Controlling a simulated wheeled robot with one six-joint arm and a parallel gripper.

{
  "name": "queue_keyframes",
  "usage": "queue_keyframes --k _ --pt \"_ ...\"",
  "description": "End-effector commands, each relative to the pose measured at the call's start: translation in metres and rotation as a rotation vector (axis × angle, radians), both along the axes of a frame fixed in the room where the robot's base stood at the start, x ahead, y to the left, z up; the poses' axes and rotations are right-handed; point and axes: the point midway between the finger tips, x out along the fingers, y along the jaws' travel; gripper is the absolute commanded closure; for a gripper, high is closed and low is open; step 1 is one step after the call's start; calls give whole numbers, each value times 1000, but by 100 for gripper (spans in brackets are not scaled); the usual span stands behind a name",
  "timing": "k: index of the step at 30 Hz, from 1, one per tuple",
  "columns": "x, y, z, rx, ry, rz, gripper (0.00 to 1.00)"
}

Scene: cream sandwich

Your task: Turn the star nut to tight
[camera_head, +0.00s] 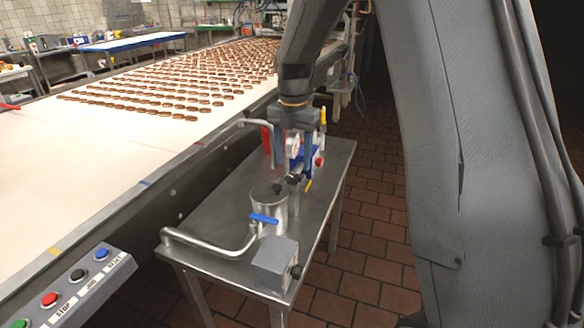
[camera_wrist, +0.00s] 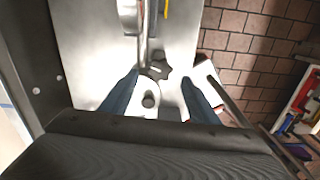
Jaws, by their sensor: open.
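The star nut (camera_wrist: 160,69) is a dark, lobed knob in the wrist view, lying between my two fingers near their tips. In the head view a small dark knob (camera_head: 293,180), which looks like the star nut, is above the far side of the steel pot (camera_head: 270,218). My gripper (camera_wrist: 160,78) is open, with one blue-grey finger on each side of the nut and a visible gap to both. In the head view my gripper (camera_head: 293,150) points down over the steel table (camera_head: 218,202). I cannot tell its height above the nut. The nut's tightness cannot be seen.
A second round dark knob (camera_wrist: 148,101) sits close to the nut. A bent pipe (camera_head: 215,250), a blue lever (camera_head: 264,219) and a grey box (camera_head: 275,265) stand near the pot. The conveyor (camera_head: 110,150) runs along the left. Tiled floor is right of the table.

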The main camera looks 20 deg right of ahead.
Motion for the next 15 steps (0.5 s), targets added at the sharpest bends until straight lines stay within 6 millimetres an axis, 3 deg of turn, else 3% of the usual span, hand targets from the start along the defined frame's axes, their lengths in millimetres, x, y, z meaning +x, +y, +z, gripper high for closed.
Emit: queue_keyframes --k 7,15 --pt "-1 1 -34 0 1 -1 45" --pt "0 2 -47 0 -1 1 45"
